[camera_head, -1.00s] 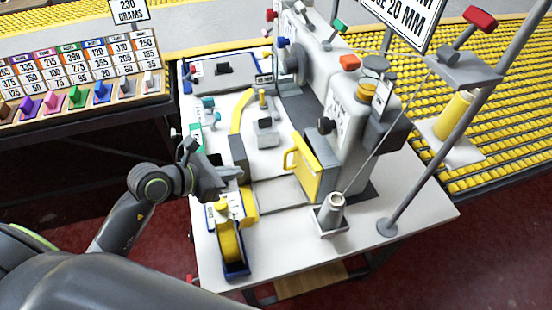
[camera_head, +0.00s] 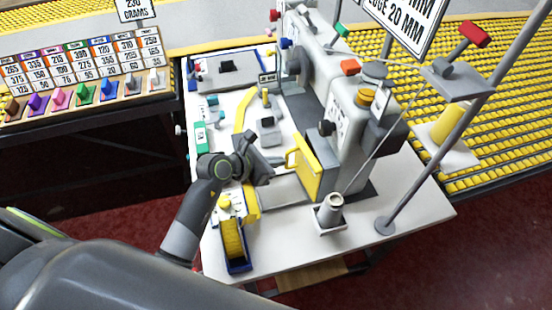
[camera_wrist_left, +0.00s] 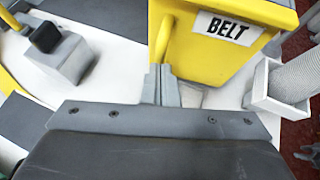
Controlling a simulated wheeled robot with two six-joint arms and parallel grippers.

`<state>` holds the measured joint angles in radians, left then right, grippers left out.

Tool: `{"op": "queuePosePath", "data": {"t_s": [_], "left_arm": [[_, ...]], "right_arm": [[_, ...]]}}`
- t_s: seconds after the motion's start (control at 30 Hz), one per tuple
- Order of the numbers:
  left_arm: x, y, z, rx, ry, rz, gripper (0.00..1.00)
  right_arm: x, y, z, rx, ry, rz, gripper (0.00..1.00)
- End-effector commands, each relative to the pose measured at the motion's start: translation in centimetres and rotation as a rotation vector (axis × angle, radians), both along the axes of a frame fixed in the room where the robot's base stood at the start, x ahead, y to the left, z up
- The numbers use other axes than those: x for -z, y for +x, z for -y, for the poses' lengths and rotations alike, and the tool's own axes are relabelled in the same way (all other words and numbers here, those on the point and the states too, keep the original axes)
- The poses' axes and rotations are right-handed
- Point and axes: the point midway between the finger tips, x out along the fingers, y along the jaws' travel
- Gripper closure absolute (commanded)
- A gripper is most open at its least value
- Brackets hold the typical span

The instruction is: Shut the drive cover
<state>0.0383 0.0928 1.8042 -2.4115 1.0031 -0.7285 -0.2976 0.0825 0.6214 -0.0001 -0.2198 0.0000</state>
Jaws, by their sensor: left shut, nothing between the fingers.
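The drive cover is a yellow panel (camera_head: 307,176) with a loop handle on its left side, at the front of the grey sewing machine (camera_head: 345,135). It stands out at an angle from the machine body. In the left wrist view the yellow cover (camera_wrist_left: 215,55) is close ahead and carries a BELT label. Its yellow handle (camera_wrist_left: 164,40) shows at its left edge. My left gripper (camera_head: 266,174) is shut and empty, just left of the cover. In the left wrist view its fingertips (camera_wrist_left: 161,82) overlap the lower end of the handle; I cannot tell whether they touch. My right gripper is not in view.
A thread cone (camera_head: 331,209) on a small holder stands right of the cover, near a grey pole (camera_head: 385,224). A yellow tape roll (camera_head: 233,242) in a blue holder sits at the table's front left. The white table (camera_head: 290,248) is clear between them.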

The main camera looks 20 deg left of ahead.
Motion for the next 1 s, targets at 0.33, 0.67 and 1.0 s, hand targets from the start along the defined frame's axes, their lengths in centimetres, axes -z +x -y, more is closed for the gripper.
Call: {"op": "queuePosePath", "data": {"t_s": [0.33, 0.67, 1.0], "left_arm": [[0.1, 0.2, 0.0, 0.007, 0.000, 0.000, 1.00], [0.3, 1.9, 0.6, 0.147, 0.001, 0.000, 1.00], [-0.1, 2.0, 0.7, 0.159, -0.003, 0.001, 1.00]], "right_arm": [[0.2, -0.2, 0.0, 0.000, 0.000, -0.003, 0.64], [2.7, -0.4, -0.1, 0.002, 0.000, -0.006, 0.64], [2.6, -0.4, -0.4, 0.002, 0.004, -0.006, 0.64]]}}
